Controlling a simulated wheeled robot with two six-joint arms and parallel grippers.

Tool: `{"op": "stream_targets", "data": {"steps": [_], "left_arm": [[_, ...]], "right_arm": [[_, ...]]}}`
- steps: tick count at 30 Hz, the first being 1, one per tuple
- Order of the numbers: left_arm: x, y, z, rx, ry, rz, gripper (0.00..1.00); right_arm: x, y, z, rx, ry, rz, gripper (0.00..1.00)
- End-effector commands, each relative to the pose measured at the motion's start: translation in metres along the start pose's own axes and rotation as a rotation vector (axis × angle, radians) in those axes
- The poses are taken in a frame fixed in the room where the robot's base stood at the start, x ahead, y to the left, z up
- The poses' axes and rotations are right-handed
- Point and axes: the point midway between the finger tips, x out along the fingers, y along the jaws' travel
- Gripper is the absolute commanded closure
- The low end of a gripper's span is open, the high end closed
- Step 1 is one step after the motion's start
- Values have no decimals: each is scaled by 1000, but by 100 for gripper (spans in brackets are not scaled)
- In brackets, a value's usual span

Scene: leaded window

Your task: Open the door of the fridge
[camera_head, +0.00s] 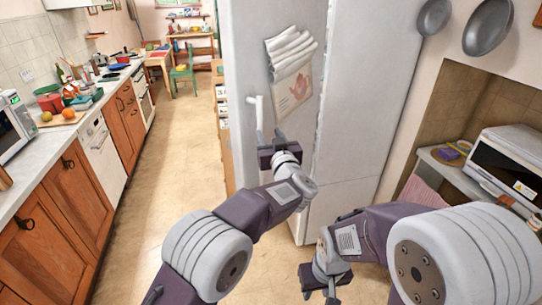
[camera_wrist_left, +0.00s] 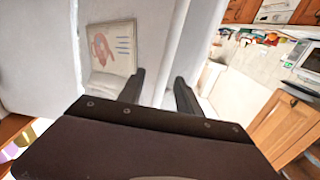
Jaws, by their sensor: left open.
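The tall white fridge (camera_head: 370,90) stands right of centre in the head view. Its door (camera_head: 262,45) carries a pale vertical handle (camera_head: 252,103) and a sheet with a red drawing (camera_head: 295,92). I see no clear opening into the fridge. My left gripper (camera_head: 271,137) is open at the lower part of the handle, which it partly hides. In the left wrist view a white upright bar, seemingly the handle (camera_wrist_left: 176,40), runs down between the two fingers (camera_wrist_left: 160,90). I cannot tell whether they touch it. My right gripper (camera_head: 319,292) hangs low before the fridge, fingers apart and empty.
A counter with wooden cabinets (camera_head: 48,240) runs along the left. The floor (camera_head: 170,165) between it and the fridge is clear. A green chair (camera_head: 182,75) stands far back. A shelf with a white appliance (camera_head: 512,160) is at right, with pans (camera_head: 488,28) hanging above.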

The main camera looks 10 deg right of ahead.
Motion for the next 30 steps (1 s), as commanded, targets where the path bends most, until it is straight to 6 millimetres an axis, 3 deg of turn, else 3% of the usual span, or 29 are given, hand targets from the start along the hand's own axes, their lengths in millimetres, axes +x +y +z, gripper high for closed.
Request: {"op": "stream_targets", "data": {"steps": [1,5,17,19,23,27,30], "left_arm": [[-5,1,9,-3,2,2,59],[-13,1,4,-2,1,2,59],[-16,0,0,1,-1,1,59],[-10,-10,-1,0,0,-19,59],[16,-71,-31,-37,33,-119,59],[34,-174,-56,9,58,-253,59],[35,-250,-51,127,19,-240,59]], "right_arm": [[18,0,2,0,0,0,64],[30,1,3,0,0,0,64],[30,1,3,0,0,0,64],[30,1,3,0,0,0,64],[30,1,3,0,0,0,64],[30,1,3,0,0,0,64],[30,1,3,0,0,0,64]]}}
